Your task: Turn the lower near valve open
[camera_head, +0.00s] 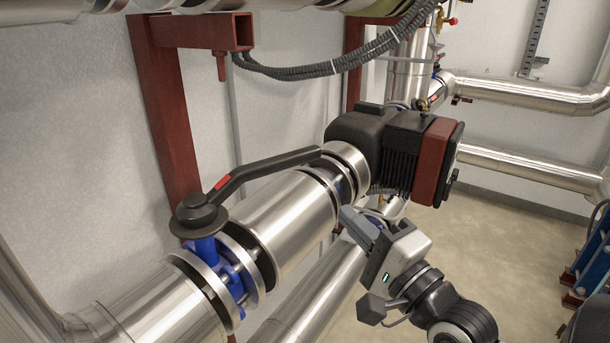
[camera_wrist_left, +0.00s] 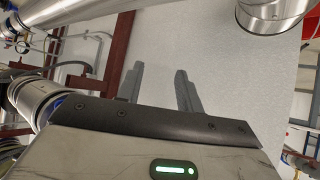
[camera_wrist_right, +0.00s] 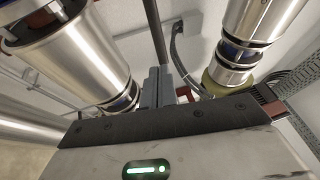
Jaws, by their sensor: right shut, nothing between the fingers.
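The near valve has a blue body (camera_head: 232,270) between flanges on a steel pipe. Its black lever (camera_head: 262,170), with a red mark, starts at a round hub (camera_head: 200,210) and runs along the pipe toward the pump. My right gripper (camera_head: 350,218) is shut and empty, beside the pipe on its right and apart from the lever. Its closed fingers show in the right wrist view (camera_wrist_right: 156,84), between two steel pipes. My left gripper (camera_wrist_left: 158,85) is open and empty in the left wrist view, facing a pale wall. It is outside the head view.
A black and red pump motor (camera_head: 400,150) stands just beyond my right gripper. A dark red support frame (camera_head: 165,110) stands behind the lever. A dark cable bundle (camera_head: 330,68) hangs above. Another steel pipe (camera_head: 325,290) runs below. Bare floor (camera_head: 510,240) lies to the right.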

